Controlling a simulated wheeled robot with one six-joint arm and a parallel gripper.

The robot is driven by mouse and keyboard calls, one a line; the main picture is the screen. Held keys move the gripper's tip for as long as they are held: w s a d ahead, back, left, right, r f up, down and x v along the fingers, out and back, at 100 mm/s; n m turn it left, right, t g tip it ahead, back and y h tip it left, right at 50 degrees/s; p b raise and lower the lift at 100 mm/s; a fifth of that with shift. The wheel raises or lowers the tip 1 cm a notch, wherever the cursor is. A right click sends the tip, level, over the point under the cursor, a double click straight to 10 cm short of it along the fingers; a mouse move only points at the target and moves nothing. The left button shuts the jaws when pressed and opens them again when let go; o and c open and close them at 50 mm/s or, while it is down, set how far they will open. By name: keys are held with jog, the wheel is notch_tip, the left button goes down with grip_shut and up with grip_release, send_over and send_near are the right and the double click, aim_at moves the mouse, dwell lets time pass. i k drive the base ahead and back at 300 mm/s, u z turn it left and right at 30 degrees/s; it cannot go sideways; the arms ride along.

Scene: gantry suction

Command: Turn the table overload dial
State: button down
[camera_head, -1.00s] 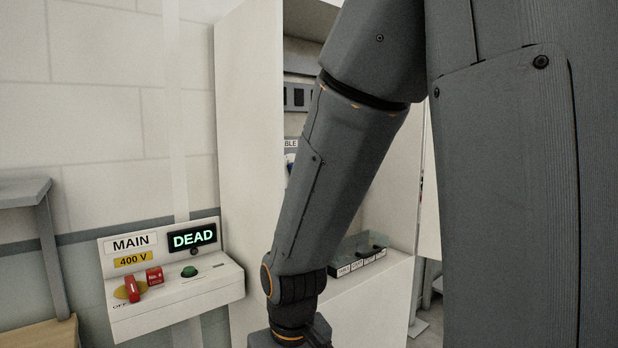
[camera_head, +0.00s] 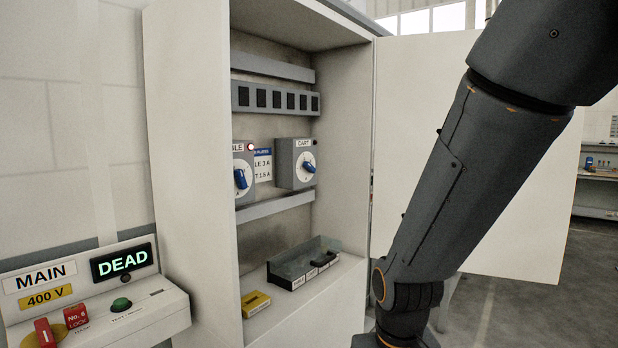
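The table overload dial (camera_head: 241,178) is a blue knob on a grey unit inside the open cabinet. Its label is partly cut off by the cabinet's side wall and reads "LE", and a red lamp (camera_head: 250,147) glows at its upper corner. A similar unit labelled "CART" (camera_head: 304,143) with a blue knob (camera_head: 309,167) sits to its right. A rating plate (camera_head: 263,165) hangs between them, partly hidden. My arm hangs down at the right, in front of the open cabinet door. My gripper's fingers are below the bottom edge of the picture.
A main switch box (camera_head: 95,295) at lower left reads "MAIN 400 V" and "DEAD", with a red handle and red lock tag. A dark tray (camera_head: 303,262) and a yellow block (camera_head: 256,303) rest on the cabinet floor. The open door (camera_head: 415,120) stands behind my arm.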

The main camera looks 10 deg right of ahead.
aim_at(238, 175)
jog(key=z, duration=0.25)
jog(key=i, duration=1.1)
jog(key=u, duration=1.2)
jog(key=k, duration=1.1)
jog(key=z, duration=0.75)
jog(key=i, duration=1.15)
jog(key=u, duration=0.75)
